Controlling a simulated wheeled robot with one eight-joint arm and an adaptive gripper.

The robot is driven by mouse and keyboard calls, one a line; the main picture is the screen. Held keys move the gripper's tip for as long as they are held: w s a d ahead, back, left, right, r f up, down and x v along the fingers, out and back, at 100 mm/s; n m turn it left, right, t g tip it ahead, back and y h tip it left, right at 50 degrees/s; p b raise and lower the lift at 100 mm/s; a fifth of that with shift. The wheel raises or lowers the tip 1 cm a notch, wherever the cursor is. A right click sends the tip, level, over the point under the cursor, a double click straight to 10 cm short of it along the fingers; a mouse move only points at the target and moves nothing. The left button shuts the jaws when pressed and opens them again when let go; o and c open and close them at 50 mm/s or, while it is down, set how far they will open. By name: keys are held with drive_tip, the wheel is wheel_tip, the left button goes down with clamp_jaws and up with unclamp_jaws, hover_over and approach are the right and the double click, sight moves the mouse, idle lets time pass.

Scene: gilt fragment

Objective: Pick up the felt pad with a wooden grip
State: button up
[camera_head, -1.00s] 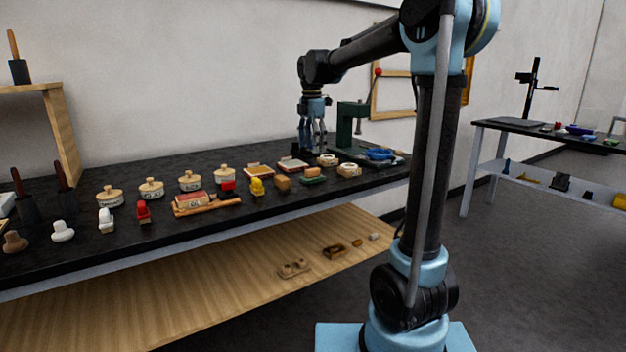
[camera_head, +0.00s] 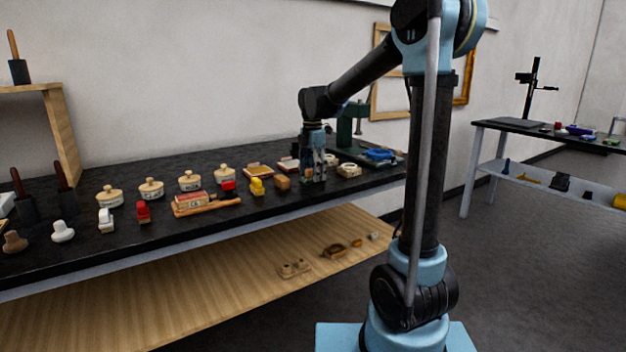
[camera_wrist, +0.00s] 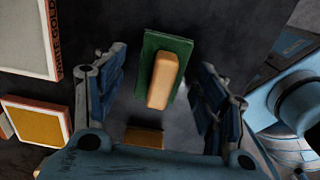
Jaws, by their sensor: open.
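The felt pad (camera_wrist: 149,58) is a green rectangle with a pale wooden grip (camera_wrist: 165,78) on top, in the wrist view at the upper middle. It lies on the dark bench top. My gripper (camera_wrist: 163,72) is open, with one blue finger to each side of the pad and visible space between fingers and pad. In the head view my gripper (camera_head: 314,179) points down low over the bench and hides the pad.
A wooden block (camera_head: 283,183) and a yellow object (camera_head: 257,187) stand left of my gripper. A pale roll (camera_head: 349,170) is close on the right. A dark green press (camera_head: 345,135) stands behind. Flat framed squares (camera_wrist: 38,122) lie at the left in the wrist view.

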drive_tip(key=c, duration=1.2)
drive_tip(key=shift+r, duration=0.1)
wheel_tip(320, 180, up, 10)
drive_tip(key=shift+f, duration=0.1)
drive_tip(key=o, duration=0.6)
drive_tip(key=c, duration=0.4)
drive_tip(key=shift+c, duration=0.2)
